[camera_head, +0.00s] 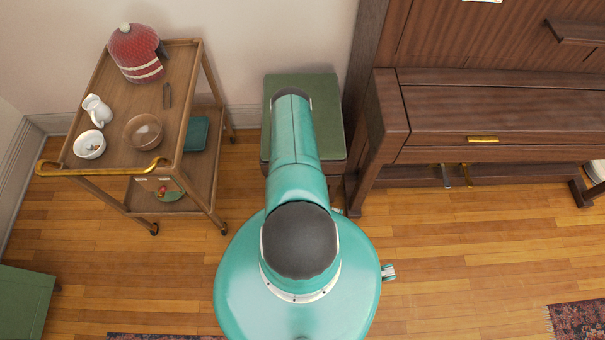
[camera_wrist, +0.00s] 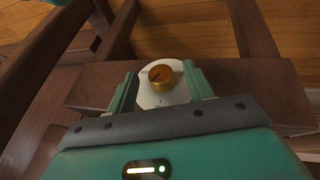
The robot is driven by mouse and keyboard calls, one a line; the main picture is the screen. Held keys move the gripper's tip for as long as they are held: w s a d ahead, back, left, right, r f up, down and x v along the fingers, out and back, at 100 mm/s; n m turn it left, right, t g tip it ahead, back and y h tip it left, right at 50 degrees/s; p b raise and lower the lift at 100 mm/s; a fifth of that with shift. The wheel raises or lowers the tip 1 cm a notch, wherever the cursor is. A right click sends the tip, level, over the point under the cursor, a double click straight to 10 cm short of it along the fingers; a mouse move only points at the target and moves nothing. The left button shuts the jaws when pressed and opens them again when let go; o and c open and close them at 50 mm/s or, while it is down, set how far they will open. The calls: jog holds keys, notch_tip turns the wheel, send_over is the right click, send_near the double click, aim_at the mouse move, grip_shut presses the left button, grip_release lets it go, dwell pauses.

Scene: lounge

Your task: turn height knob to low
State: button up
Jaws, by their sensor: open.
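In the wrist view a round brass knob (camera_wrist: 161,77) sits on a pale plate (camera_wrist: 154,99) with small dark marks too small to read. The plate is fixed to a brown wooden board (camera_wrist: 243,77). A dark line shows on the knob's face, but its setting is unclear. My gripper (camera_wrist: 160,72) is open, with one teal finger on each side of the knob and a gap on both sides. In the head view my arm reaches over a green-topped stool (camera_head: 326,92) beside the piano. My gripper and the knob are hidden there.
A dark wooden piano (camera_head: 438,126) stands right of the stool. Wooden legs show near my gripper in the wrist view. Open floor (camera_head: 450,250) lies at front right.

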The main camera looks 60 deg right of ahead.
jog(key=shift+d+f, duration=0.1)
jog(key=c, duration=1)
jog(key=shift+o, duration=0.2)
jog(key=shift+w+g, duration=0.2)
jog(key=shift+g, duration=0.3)
jog(key=shift+w+a+f+n+g+h, duration=0.1)
jog(key=shift+n+g+h, duration=0.15)
jog(key=shift+g+h, duration=0.45)
jog(key=shift+w+a+f+n+g+h, duration=0.15)
jog(key=shift+g+h, duration=0.3)
jog(key=shift+g, duration=0.45)
jog(key=shift+f+n+g+h, duration=0.1)
jog(key=shift+n+g+h, duration=0.2)
jog(key=shift+g+h, duration=0.4)
jog(key=shift+g, duration=0.4)
